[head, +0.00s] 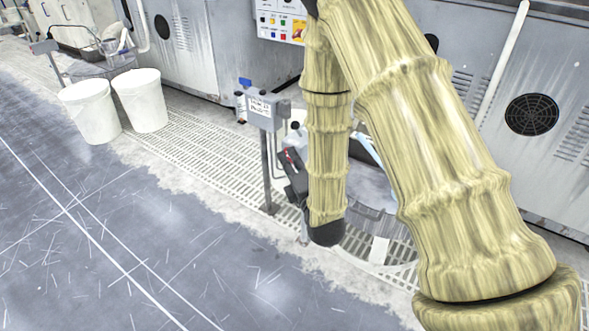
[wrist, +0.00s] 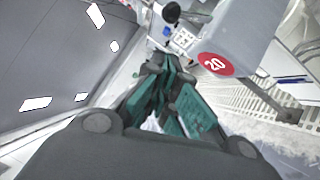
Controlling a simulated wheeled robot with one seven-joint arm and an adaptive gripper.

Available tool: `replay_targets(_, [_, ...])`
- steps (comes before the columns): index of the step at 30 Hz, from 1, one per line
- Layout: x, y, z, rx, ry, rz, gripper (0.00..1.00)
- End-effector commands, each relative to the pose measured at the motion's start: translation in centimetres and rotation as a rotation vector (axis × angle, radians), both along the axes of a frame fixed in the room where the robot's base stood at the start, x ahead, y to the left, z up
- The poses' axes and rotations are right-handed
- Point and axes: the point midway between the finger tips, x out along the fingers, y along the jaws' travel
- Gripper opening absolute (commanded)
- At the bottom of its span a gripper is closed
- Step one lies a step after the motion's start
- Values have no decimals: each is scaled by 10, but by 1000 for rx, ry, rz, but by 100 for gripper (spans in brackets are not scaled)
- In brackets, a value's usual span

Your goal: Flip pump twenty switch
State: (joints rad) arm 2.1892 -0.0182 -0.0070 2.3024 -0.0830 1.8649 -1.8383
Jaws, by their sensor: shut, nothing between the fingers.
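In the wrist view a grey housing (wrist: 245,32) carries a round red label (wrist: 215,64) with a white 20. Beside its left end is a small light-coloured fitting (wrist: 184,40) with dark parts. A black knob-like part (wrist: 171,12) shows above it; I cannot tell which part is the switch. My gripper (wrist: 166,68), with teal finger pads, is shut and empty. Its tips lie just below and left of the fitting in the picture; contact cannot be told. In the head view my arm hides part of this area.
In the head view a grey box on a post (head: 262,108) stands left of my arm, over a pale floor grating (head: 205,147). Two white buckets (head: 88,108) stand at the left. Grey machine cabinets (head: 185,45) line the back. The floor (head: 110,235) at front left is clear.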

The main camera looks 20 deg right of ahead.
Motion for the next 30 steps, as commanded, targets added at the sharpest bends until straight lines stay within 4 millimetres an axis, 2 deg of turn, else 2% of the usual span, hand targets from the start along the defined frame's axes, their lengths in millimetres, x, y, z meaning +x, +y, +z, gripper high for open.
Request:
replay_targets(5, [30, 2, 5, 2, -4, -1, 0])
replay_targets(12, [50, -15, 14, 2, -3, -2, 0])
replay_targets(19, [57, -21, 18, 0, -1, 0, 0])
replay_targets(30, [58, -22, 19, 1, 0, 0, 0])
